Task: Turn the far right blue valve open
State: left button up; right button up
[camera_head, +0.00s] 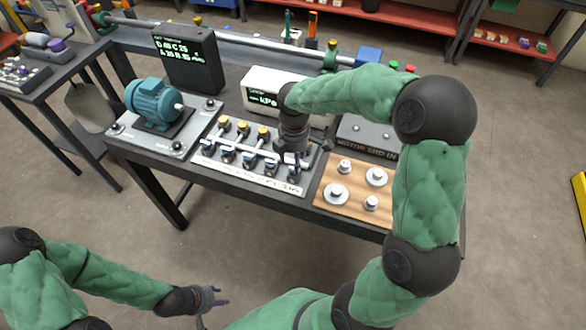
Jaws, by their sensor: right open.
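The valve panel (236,174) is a white board on the table with pipes. It has several yellow-topped knobs at the back and a row of blue-topped valves in front. The far right blue valve (293,173) is at the right end of the front row. My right gripper (300,164) is open, pointing down over the panel's right end, just above or beside this valve; contact cannot be told. It partly hides the pipes there. My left gripper (219,296) is open and empty, low in front of the table, far from the panel.
A teal motor (152,103) on a plate stands left of the panel. A wooden board (325,199) with metal weights lies to the right. A white display box (262,83) and a dark display (188,70) stand behind. Floor in front is clear.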

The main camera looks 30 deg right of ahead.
jog(key=shift+f+b, duration=0.45)
jog(key=shift+f, duration=1.45)
jog(key=shift+c, duration=0.3)
grip_shut()
